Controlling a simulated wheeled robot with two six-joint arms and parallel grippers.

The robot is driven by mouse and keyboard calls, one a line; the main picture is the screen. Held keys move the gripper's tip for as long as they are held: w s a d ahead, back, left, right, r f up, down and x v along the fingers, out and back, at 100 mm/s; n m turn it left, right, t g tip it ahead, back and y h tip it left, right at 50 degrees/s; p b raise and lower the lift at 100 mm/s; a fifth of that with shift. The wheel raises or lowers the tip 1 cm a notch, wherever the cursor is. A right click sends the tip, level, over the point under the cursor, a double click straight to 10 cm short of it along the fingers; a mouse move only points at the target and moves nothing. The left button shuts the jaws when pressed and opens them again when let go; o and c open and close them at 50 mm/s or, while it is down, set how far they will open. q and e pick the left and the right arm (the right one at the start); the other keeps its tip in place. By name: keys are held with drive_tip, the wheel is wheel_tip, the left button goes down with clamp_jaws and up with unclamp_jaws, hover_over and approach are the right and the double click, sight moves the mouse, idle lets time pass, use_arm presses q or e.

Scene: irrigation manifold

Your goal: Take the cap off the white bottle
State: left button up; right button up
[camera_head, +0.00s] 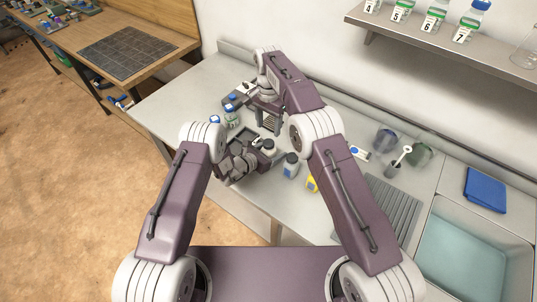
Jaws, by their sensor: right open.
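A small white bottle (268,149) with a dark cap shows at the fingers of my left gripper (262,156), low over the middle of the bench. The gripper hides part of it, and I cannot tell whether the fingers are closed on it. My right gripper (237,99) is open near the back left of the bench, apart from the white bottle. A clear bottle with a blue cap (231,117) stands just below the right gripper in the picture.
A bottle with a dark cap (291,166) and a yellow container (312,184) stand right of my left gripper. A ribbed grey mat (392,208), dark cups (385,140) and a sink (460,260) with a blue item (486,189) lie farther right. A wall shelf (450,45) holds numbered bottles.

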sight(269, 143)
use_arm(q)
clamp_jaws()
use_arm(e)
drive_tip(key=shift+o, duration=0.9)
drive_tip(key=n, duration=0.3)
drive_tip(key=shift+w+a+f, duration=0.1)
drive_tip(key=shift+w+a, duration=0.05)
drive_tip(key=shift+w, duration=0.15)
drive_tip(key=n, duration=0.1)
drive_tip(key=f+n, duration=0.1)
drive_tip(key=shift+a+n, duration=0.1)
drive_tip(key=shift+n, duration=0.3)
drive_tip(key=n, duration=0.3)
drive_tip(key=shift+s+a+f, duration=0.1)
drive_tip(key=shift+f, duration=0.15)
drive_tip(key=n, duration=0.3)
drive_tip(key=shift+s+r+y, duration=0.1)
drive_tip(key=shift+y, duration=0.2)
drive_tip(key=n, duration=0.1)
drive_tip(key=r+n, duration=0.1)
drive_tip(key=n, duration=0.1)
drive_tip(key=s+d+r+n, duration=0.1)
drive_tip(key=shift+s+n+t, duration=0.1)
drive_tip(key=shift+n+t, duration=0.2)
drive_tip(key=shift+t+y, duration=0.3)
drive_tip(key=f, duration=0.8)
drive_tip(key=shift+w+f, duration=0.15)
drive_tip(key=shift+w, duration=0.2)
